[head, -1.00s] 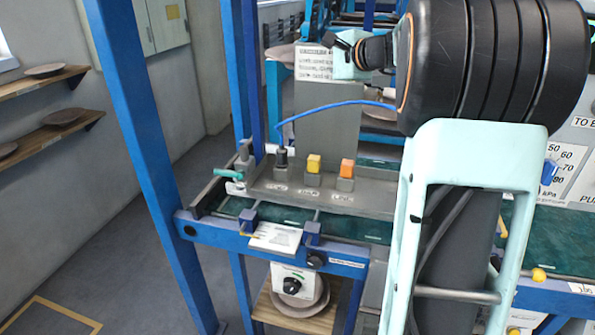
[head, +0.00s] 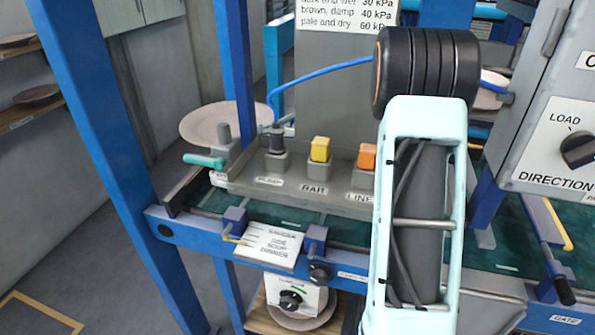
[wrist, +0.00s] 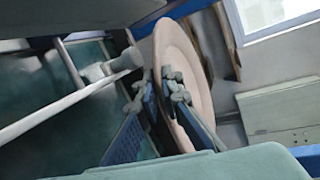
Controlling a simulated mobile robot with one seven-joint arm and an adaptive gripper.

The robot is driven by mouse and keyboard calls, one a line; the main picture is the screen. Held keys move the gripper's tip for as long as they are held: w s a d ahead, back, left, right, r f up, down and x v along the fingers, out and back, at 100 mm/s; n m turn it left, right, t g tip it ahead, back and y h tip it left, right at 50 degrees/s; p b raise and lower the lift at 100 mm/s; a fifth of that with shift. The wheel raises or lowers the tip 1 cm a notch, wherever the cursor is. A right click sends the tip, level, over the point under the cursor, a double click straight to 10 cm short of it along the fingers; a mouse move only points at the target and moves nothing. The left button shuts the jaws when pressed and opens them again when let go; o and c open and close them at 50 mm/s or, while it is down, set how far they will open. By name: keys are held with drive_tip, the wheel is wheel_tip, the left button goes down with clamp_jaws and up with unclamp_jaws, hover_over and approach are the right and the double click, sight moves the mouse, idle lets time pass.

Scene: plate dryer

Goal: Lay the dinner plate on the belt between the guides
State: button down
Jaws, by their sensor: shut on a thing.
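The dinner plate (head: 215,122), a pale pinkish-tan disc, shows in the head view behind the blue post, beyond the left end of the belt. In the wrist view the plate (wrist: 178,65) appears edge-on, with its rim between the fingers. My gripper (wrist: 163,88) is shut on the plate's rim. The plate is clear of the belt.
Blue posts (head: 105,130) stand near the belt's left end. A button panel (head: 300,185) with yellow and orange buttons rises behind the belt. A teal-handled lever (head: 205,160) is at its left end. A control box (head: 560,140) is at the right. Plates (head: 37,95) rest on wall shelves.

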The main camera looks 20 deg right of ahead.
drive_tip(key=d+f, duration=0.3)
drive_tip(key=d, duration=0.1)
drive_tip(key=d+f+b, duration=0.1)
drive_tip(key=d+f, duration=0.1)
drive_tip(key=d, duration=0.2)
drive_tip(key=s+d+f, duration=0.1)
drive_tip(key=d+f, duration=0.2)
drive_tip(key=d, duration=0.1)
drive_tip(key=shift+d+f+b, duration=0.3)
drive_tip(key=shift+d+b, duration=0.1)
drive_tip(key=shift+d+f+b, duration=0.15)
drive_tip(key=shift+d+f, duration=0.05)
drive_tip(key=shift+f, duration=0.8)
drive_tip(key=shift+d+f+b, duration=0.15)
drive_tip(key=shift+d+f, duration=0.05)
drive_tip(key=shift+f, duration=0.8)
drive_tip(key=shift+f, duration=0.15)
drive_tip(key=c, duration=2.4)
unclamp_jaws()
drive_tip(key=shift+f, duration=0.1)
